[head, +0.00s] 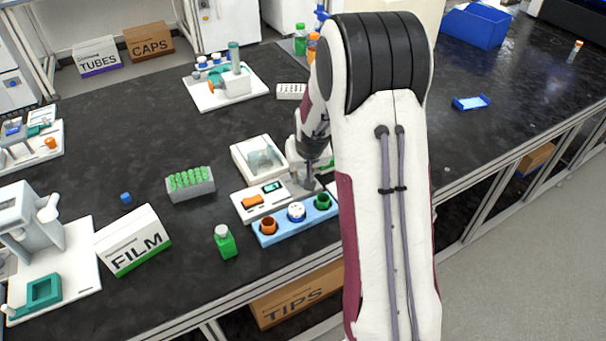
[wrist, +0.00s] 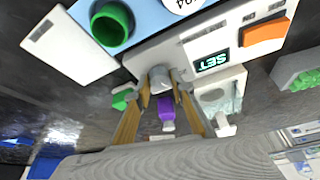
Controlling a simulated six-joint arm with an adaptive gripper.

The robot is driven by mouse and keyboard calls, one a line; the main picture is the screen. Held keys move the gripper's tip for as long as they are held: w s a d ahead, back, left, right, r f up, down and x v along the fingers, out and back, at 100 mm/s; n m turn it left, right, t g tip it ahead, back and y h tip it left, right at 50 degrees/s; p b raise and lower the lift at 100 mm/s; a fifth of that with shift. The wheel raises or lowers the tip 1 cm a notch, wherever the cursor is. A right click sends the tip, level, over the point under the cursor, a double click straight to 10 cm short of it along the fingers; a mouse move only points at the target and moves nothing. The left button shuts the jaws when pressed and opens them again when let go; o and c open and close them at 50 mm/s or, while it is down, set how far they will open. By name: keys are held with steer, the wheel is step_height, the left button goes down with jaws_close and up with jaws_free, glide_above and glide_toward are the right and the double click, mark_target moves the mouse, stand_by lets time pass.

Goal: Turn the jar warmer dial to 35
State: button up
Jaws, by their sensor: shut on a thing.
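The jar warmer is a white unit with an orange button and a small dark display; its body (head: 241,211) shows in the head view and its panel (wrist: 196,48) in the wrist view. The grey dial (wrist: 160,76) sits on the panel beside the display. My gripper (wrist: 161,86) is shut on the dial, a finger on either side. The dial's pointer mark cannot be made out. In the head view my gripper (head: 308,181) is over the warmer's right part, partly hidden by my arm.
A blue holder (head: 268,239) with orange, white and green jars stands along the warmer's front. A green bottle (head: 225,242), green tube rack (head: 190,184) and FILM box (head: 133,240) stand to the left. A white tray (head: 237,152) is behind. A purple-capped item (wrist: 167,113) shows between my fingers.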

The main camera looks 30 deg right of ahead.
steer(key=shift+w+a+m+g+h, duration=0.1)
steer(key=shift+m+g+h, duration=0.3)
steer(key=shift+m, duration=1.05)
steer(key=shift+a+m+g+h, duration=0.1)
steer(key=shift+m+h, duration=0.5)
steer(key=shift+m, duration=0.85)
steer(key=shift+m+g, duration=0.3)
steer(key=shift+m, duration=0.3)
steer(key=shift+w+m+g+h, duration=0.1)
steer(key=shift+m+g+h, duration=0.35)
steer(key=shift+m, duration=1.15)
steer(key=shift+w+m+g+h, duration=0.15)
steer(key=shift+m+g, duration=0.5)
steer(key=shift+m, duration=0.95)
steer(key=o, duration=1.1)
steer(key=shift+a, duration=0.1)
